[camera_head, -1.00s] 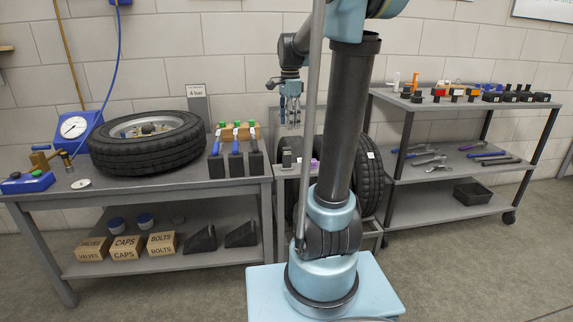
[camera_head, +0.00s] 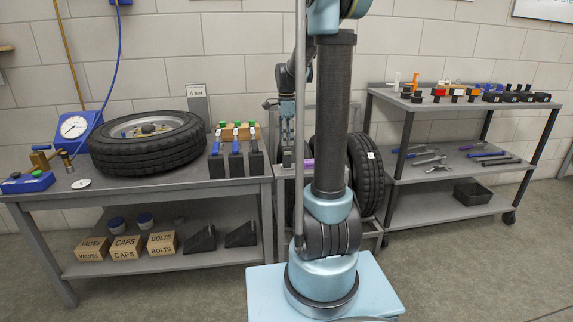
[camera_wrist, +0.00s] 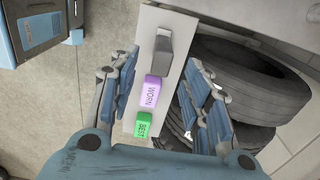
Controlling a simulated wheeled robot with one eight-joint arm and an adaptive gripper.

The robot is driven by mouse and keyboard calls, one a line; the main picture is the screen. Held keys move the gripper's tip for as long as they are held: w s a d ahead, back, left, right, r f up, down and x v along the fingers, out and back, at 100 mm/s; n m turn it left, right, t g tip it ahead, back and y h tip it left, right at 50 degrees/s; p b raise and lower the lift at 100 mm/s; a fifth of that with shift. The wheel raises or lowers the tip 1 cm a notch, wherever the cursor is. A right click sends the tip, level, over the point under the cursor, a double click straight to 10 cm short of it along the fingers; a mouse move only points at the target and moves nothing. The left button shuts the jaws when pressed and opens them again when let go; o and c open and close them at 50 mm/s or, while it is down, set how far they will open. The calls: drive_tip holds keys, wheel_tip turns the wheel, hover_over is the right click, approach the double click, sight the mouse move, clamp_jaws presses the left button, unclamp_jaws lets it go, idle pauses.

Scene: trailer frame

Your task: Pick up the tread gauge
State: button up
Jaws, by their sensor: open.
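In the wrist view a narrow, pale grey stand top (camera_wrist: 178,28) bears a dark grey block-like piece (camera_wrist: 161,57), which looks like the tread gauge, though I cannot be sure. A purple WORN block (camera_wrist: 152,93) and a green block (camera_wrist: 143,125) with lettering lie below it in a row. My gripper (camera_wrist: 160,76) is open, with one finger on each side of the row and nothing held between them. In the head view my gripper (camera_head: 287,125) points down over the stand between the bench and the shelf; the column partly hides this area.
Upright tyres (camera_wrist: 250,80) stand right beside the stand, near the right finger. A workbench (camera_head: 130,190) with a lying tyre (camera_head: 150,158) and blue-handled tools is on the left. A shelf cart (camera_head: 450,172) with tools is on the right. Floor (camera_head: 450,270) in front is clear.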

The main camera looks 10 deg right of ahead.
sight(287, 148)
drive_tip(key=shift+w+d+f, duration=0.1)
drive_tip(key=shift+w+f, duration=0.05)
drive_tip(key=shift+f, duration=3.85)
clamp_jaws()
